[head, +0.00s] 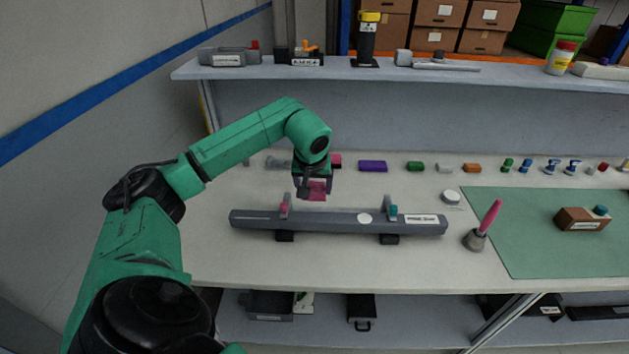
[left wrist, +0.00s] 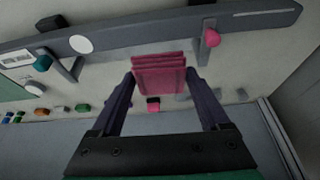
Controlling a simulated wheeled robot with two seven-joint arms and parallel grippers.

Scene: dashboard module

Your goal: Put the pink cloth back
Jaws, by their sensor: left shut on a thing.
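The pink cloth (head: 317,190) is a folded, layered block between the fingers of my left gripper (head: 313,186), above the pale tabletop behind the grey bar. In the left wrist view the pink cloth (left wrist: 160,75) spans the gap between the two dark fingertips of my left gripper (left wrist: 162,84). That gripper is shut on it. A small pink block (head: 336,160) sits behind the gripper at the back of the table, and it also shows in the left wrist view (left wrist: 153,104). My right gripper is not in view.
A long grey dashboard bar (head: 330,222) with pink and teal clips stands in front of the cloth. A purple block (head: 373,166) and several small coloured parts line the back. A pink-handled brush (head: 486,222) stands at right beside a green mat (head: 530,258). A shelf (head: 480,72) overhangs behind.

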